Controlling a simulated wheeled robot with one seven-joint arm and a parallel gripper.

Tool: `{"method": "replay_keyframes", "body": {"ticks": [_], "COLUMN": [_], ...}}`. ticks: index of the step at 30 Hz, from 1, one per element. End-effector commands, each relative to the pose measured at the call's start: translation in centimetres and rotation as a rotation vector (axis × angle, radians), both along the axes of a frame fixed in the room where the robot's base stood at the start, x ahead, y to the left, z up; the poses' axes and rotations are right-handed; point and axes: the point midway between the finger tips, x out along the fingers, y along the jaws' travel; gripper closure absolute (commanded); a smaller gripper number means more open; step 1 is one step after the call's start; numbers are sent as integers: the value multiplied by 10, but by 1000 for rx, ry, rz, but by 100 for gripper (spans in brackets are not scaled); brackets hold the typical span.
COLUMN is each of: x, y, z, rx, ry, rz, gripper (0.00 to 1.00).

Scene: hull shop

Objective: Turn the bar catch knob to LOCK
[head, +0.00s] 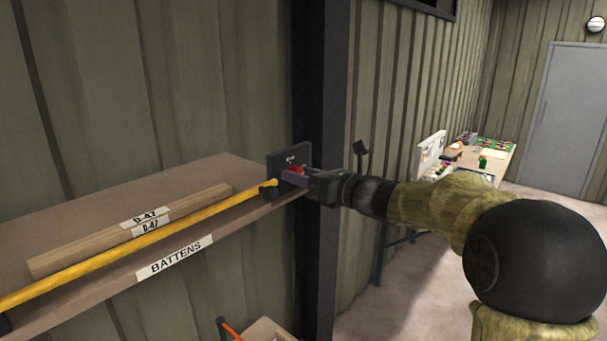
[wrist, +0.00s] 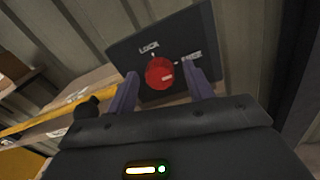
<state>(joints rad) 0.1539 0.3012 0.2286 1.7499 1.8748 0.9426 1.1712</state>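The red bar catch knob (wrist: 158,72) sits on a dark plate (wrist: 200,27) marked LOCK at upper left and FREE at right. A white mark on the knob lies on its right side, toward FREE. In the head view the knob (head: 296,169) shows as a small patch of red at the shelf's end, partly hidden by my gripper (head: 299,177). In the wrist view my gripper (wrist: 161,82) is open, with one purple finger on each side of the knob. Gaps show between the fingers and the knob.
A yellow bar (head: 140,243) runs along the front of the shelf labelled BATTENS (head: 100,285), ending near the plate. Wooden battens (head: 95,249) lie behind it. A dark post (head: 322,110) stands just beside the plate. A workbench (head: 495,155) stands farther back right.

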Motion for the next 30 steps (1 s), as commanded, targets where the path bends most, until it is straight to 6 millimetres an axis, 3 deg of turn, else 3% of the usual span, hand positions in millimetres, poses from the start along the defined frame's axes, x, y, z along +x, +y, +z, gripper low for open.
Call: {"method": "replay_keyframes", "body": {"ticks": [1, 7, 20, 30], "x": [0, 0, 0, -1], "y": [0, 0, -1, 0], "z": [0, 0, -2, -6], "rx": [0, 0, -35, -161], "ry": [0, 0, -47, -213], "rz": [0, 0, -1, -1], "gripper": [56, 93, 93, 93]}}
